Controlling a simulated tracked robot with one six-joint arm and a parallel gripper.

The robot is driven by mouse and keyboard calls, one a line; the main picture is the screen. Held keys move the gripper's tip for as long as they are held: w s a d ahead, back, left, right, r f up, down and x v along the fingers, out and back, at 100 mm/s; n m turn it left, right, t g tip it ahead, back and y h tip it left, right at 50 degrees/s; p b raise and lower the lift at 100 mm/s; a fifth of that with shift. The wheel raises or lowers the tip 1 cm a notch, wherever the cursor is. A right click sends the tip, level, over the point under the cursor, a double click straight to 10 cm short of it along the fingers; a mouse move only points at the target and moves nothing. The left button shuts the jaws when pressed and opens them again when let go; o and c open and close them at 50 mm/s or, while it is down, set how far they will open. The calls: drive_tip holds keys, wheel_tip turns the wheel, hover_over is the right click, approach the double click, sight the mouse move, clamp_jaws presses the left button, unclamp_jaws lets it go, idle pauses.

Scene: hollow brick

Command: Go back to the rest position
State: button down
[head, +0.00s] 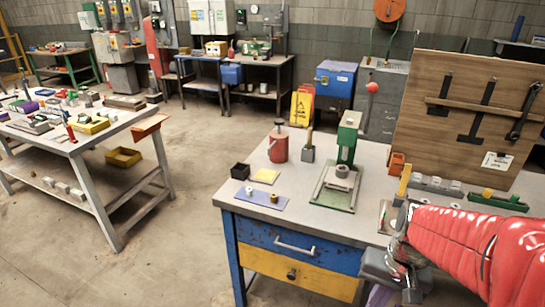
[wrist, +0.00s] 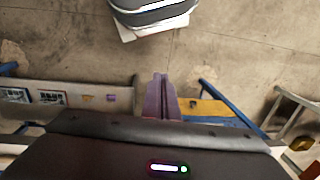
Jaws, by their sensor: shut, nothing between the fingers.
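My gripper (head: 380,294) is at the lower right of the head view, below my red-sleeved arm. Only part of its purple fingers shows there, at the bottom edge of the picture. It appears in front of the workbench (head: 250,205). In the wrist view, the purple fingers of my gripper (wrist: 162,82) are together with nothing between them, pointing toward the concrete floor (wrist: 240,50).
The workbench has a blue drawer (head: 290,243) above a yellow drawer (head: 300,275). A second table (head: 100,140) stands left, with open floor between.

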drive_tip(key=s+a+r+n+t, duration=0.2)
drive_tip(key=a+r, duration=0.1)
drive_tip(key=r, duration=0.3)
drive_tip(key=s+a+r+n+t+h, duration=0.1)
drive_tip(key=a+r+n+t, duration=0.1)
drive_tip(key=r, duration=0.5)
drive_tip(key=shift+s+a+t, duration=0.35)
drive_tip(key=shift+a+t, duration=0.35)
drive_tip(key=shift+a, duration=0.15)
drive_tip(key=shift+d, duration=0.15)
